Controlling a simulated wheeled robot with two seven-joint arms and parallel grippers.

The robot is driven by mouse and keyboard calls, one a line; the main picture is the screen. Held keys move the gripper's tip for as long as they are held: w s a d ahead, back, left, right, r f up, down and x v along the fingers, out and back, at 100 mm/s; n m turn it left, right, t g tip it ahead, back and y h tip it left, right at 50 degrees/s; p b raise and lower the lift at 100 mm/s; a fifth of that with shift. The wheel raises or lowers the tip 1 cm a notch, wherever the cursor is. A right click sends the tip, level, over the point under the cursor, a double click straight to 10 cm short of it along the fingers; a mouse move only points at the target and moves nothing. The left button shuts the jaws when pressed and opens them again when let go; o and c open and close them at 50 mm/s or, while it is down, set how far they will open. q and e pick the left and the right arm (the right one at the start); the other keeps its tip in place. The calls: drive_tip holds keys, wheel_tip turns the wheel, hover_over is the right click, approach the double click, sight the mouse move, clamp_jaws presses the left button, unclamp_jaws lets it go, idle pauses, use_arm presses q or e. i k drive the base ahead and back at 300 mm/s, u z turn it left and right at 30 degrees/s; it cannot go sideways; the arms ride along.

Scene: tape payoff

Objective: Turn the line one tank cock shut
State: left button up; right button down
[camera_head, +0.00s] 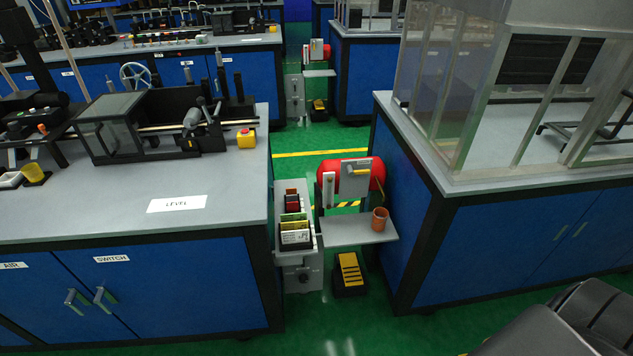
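A red tank (376,172) lies on its side above a small grey shelf, between the two near blue benches. A grey plate covers its front. A small yellow lever (358,171), which looks like a cock handle, sits on the plate and lies about level. A pale upright gauge strip (329,190) stands left of it. A similar, smaller red tank (318,52) stands in the far aisle. I cannot read any line number on either tank. Neither of my grippers is in view.
An orange-brown cup (380,220) stands on the grey shelf (352,233). A grey stand with small boxes (295,235) is left of it. A black-and-yellow pedal (349,273) is on the green floor below. The left bench (215,195) and glazed right bench (425,165) flank the gap.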

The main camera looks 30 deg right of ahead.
sight(350, 171)
drive_tip(key=z, duration=0.5)
drive_tip(key=k, duration=0.6)
drive_tip(key=z, duration=1.4)
drive_tip(key=i, duration=1.35)
drive_tip(key=u, duration=0.05)
